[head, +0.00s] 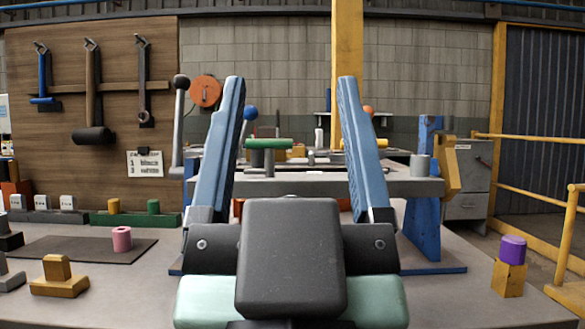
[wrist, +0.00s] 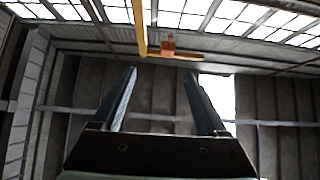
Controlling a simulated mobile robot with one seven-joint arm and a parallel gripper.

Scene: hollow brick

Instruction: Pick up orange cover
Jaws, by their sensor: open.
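My gripper (head: 291,80) is open and empty, its two blue fingers raised and wide apart in the middle of the head view. In the wrist view my gripper (wrist: 160,72) points up at the roof, with nothing between its fingers. I cannot tell for sure which thing is the orange cover. A round orange disc (head: 206,91) hangs on the block wall behind, left of my left finger. A small orange round thing (head: 369,111) shows at the back, just right of my right finger, partly hidden. My gripper touches neither.
A grey bench (head: 410,186) on blue legs stands behind my gripper, a green-topped piece (head: 267,145) on it. A pink cylinder (head: 121,238) stands on a dark mat at left. A purple cylinder (head: 512,249) sits on a wooden block (head: 508,279) at right. Yellow rails (head: 530,192) stand beyond.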

